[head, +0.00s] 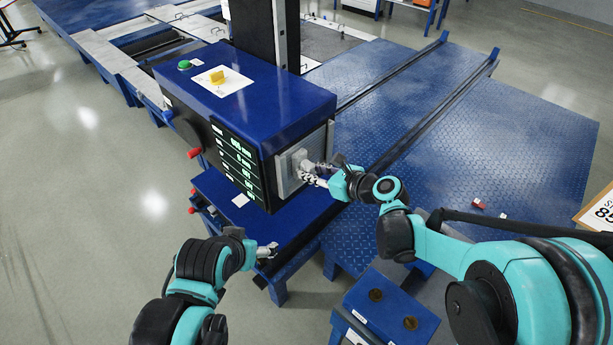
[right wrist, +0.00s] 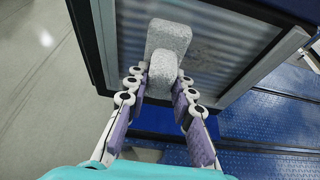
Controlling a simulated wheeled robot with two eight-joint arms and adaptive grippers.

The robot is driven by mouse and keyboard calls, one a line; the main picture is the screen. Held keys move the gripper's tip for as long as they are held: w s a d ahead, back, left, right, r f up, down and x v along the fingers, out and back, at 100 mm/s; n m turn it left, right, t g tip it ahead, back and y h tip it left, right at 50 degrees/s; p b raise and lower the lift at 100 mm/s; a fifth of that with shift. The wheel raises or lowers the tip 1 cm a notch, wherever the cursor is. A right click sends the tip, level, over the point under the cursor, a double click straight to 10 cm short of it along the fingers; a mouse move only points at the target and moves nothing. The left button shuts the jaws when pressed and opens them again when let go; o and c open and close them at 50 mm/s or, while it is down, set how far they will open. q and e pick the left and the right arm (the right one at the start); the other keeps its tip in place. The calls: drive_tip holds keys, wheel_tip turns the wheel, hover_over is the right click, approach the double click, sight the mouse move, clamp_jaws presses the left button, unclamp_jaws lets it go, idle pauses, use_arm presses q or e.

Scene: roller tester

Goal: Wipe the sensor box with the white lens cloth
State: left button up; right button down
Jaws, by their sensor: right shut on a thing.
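My right gripper (head: 316,174) is at the side face of the blue console. In the right wrist view my right gripper (right wrist: 158,98) is shut on a whitish, speckled cloth pad (right wrist: 164,74). A wider part of the pad (right wrist: 170,38) lies against the ribbed pane; the pad also shows in the head view (head: 298,159). The sensor box (head: 283,178), which I take to be the framed grey panel on the console's side, shows its ribbed pane (right wrist: 222,58) in the right wrist view. My left gripper (head: 267,250) is low in front of the console, apparently empty; its finger opening is unclear.
The blue console (head: 255,105) carries a yellow knob (head: 217,77), a green button (head: 185,64) and red handles. The blue tread plate (head: 510,130) spreads to the right, with small red pieces (head: 479,203) on it. A blue box (head: 388,312) stands at the bottom.

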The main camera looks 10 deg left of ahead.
drive_tip(key=w+d, duration=0.1)
drive_tip(key=w, duration=0.1)
drive_tip(key=w+d+b, duration=0.1)
drive_tip(key=w+d, duration=0.3)
drive_tip(key=shift+w+f, duration=0.3)
drive_tip(key=shift+w, duration=0.1)
drive_tip(key=shift+a+f+b, duration=0.1)
drive_tip(key=shift+f+b, duration=0.05)
drive_tip(key=shift+b, duration=0.15)
drive_tip(key=s+a, duration=0.2)
drive_tip(key=s, duration=0.1)
drive_tip(key=s+a, duration=0.2)
drive_tip(key=s, duration=0.1)
drive_tip(key=s+a, duration=0.2)
drive_tip(key=s, duration=0.1)
drive_tip(key=shift+a, duration=0.25)
drive_tip(key=shift+w+d+b, duration=0.15)
drive_tip(key=shift+w+d, duration=0.95)
drive_tip(key=shift+w, duration=0.4)
drive_tip(key=shift+w+d+b, duration=0.2)
drive_tip(key=shift+w+d, duration=0.9)
drive_tip(key=shift+w, duration=0.45)
drive_tip(key=shift+w+d+b, duration=0.15)
drive_tip(key=shift+w+d, duration=0.95)
drive_tip(key=shift+w, duration=0.4)
